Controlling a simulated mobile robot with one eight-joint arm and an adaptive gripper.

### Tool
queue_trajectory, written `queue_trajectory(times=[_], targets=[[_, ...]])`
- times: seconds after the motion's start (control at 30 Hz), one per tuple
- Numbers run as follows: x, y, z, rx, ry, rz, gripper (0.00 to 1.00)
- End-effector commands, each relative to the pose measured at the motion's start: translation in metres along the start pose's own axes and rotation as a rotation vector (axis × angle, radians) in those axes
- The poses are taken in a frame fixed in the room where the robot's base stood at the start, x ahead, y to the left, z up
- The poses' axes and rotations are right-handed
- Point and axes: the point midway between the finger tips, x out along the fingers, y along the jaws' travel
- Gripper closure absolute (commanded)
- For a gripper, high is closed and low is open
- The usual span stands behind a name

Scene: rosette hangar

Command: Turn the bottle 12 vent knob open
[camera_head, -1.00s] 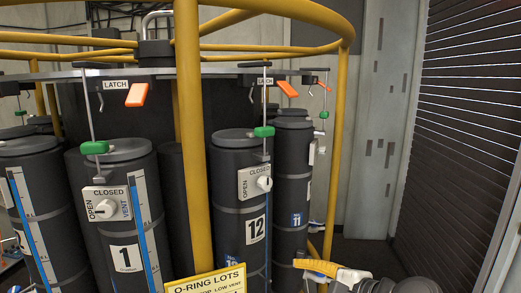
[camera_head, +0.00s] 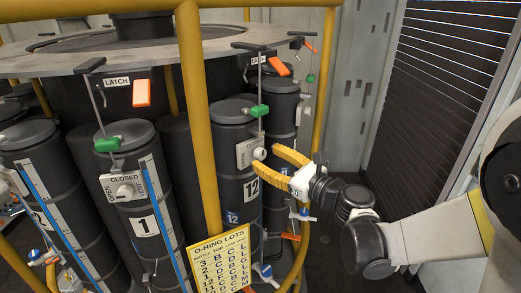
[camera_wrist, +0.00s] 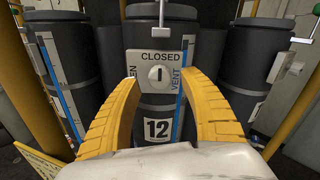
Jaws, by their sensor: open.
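Bottle 12 is a dark grey cylinder (camera_head: 235,135) with a white label "12" and a green piece at its top. Its white vent plate (camera_wrist: 140,62) carries a round white knob (camera_wrist: 160,74); the plate reads CLOSED at the top, VENT on the right and a partly hidden "EN" on the left. The knob's dark mark points up, toward CLOSED. In the head view the knob (camera_head: 260,153) sits just left of my gripper's fingertips. My gripper (camera_head: 275,161) has yellow fingers, open and empty. In the wrist view its fingers (camera_wrist: 166,84) stand either side of the knob, apart from it.
A yellow post (camera_head: 199,130) stands left of bottle 12, with an "O-RING LOTS" sign (camera_head: 222,262) low on it. Bottle 1 (camera_head: 140,185) is farther left. Another yellow post (camera_head: 323,90) stands on the right. Orange latch handles hang under the round rim above.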

Motion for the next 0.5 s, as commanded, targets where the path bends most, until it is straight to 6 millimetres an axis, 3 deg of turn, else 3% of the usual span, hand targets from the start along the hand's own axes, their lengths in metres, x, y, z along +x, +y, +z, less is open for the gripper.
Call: queue_trajectory(times=[0.2, 0.5], targets=[[0.025, 0.0, 0.001, -0.001, 0.0, 0.001, 0.48], [0.029, 0.0, 0.0, -0.001, 0.001, 0.0, 0.48]])
